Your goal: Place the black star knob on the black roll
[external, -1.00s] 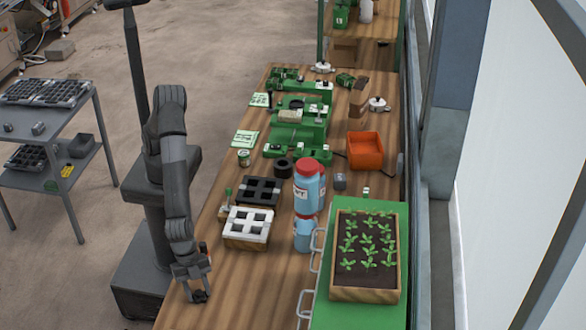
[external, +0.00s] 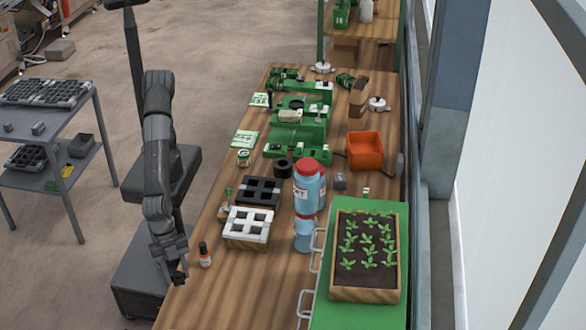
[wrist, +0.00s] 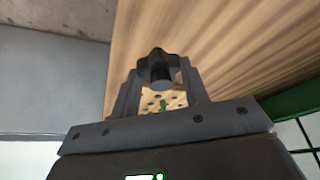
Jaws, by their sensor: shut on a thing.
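The black star knob (wrist: 155,66) is between the two fingertips of my gripper (wrist: 158,88) in the wrist view, its lobed head facing out past the tips. My gripper is shut on it. In the external view my gripper (external: 176,274) is low at the front left edge of the wooden table, and the knob is too small and dark there to make out clearly. The black roll (external: 283,168) stands on the table farther back, near the green machine and well apart from my gripper.
A small dark-capped bottle (external: 205,256) stands just right of my gripper. A white tray (external: 248,228), a black tray (external: 258,190) and a blue bottle (external: 308,190) stand between the gripper and the roll. A seedling box (external: 365,295) is at right; the front table is mostly clear.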

